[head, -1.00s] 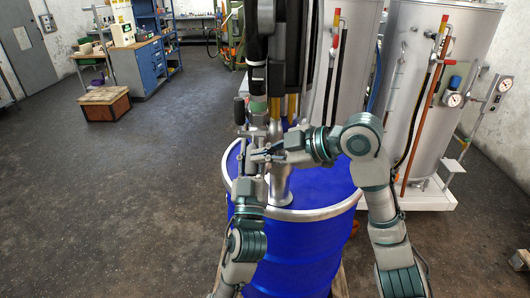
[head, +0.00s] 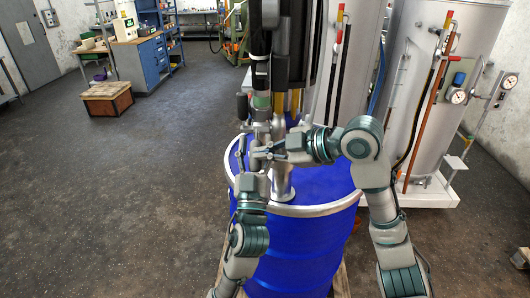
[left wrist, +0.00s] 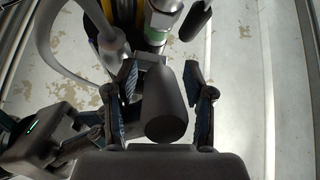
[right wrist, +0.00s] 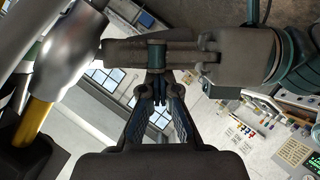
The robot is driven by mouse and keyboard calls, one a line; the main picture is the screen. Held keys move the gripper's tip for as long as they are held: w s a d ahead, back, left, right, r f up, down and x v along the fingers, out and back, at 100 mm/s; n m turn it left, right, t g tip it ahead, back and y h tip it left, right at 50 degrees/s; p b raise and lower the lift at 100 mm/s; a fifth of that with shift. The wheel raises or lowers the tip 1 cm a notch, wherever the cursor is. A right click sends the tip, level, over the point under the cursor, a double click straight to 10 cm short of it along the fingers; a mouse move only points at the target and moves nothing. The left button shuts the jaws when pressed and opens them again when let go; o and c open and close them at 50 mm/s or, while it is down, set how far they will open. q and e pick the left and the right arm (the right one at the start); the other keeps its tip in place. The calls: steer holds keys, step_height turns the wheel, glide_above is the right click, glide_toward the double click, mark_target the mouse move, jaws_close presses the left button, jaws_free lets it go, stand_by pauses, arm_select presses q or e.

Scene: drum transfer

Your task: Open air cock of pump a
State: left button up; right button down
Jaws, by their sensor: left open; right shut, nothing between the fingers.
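A dark pump with a metal fitting (head: 262,112) stands upright on the blue drum (head: 300,245). I cannot tell for sure which part is the air cock. My left gripper (head: 251,150) is open beside the pump's lower part, above the drum's left rim. In the left wrist view, a dark rounded handle (left wrist: 167,112) lies between the open fingers of the left gripper (left wrist: 166,78), with a gap on each side. My right gripper (head: 258,154) is close beside the left one. In the right wrist view, the right gripper (right wrist: 156,84) is shut and empty.
A silver pipe (head: 282,180) rises from the drum lid close to both grippers. Tall silver tanks (head: 440,100) with hoses and gauges stand behind at the right. A wooden crate (head: 108,98) and blue cabinet (head: 140,63) are far left. The floor at left is clear.

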mark_target(255, 168)
arm_select(q)
steer(key=shift+s+r, duration=0.2)
steer(key=shift+r, duration=0.1)
arm_select(e)
steer(key=shift+w+f, duration=0.1)
steer(key=shift+f, duration=0.1)
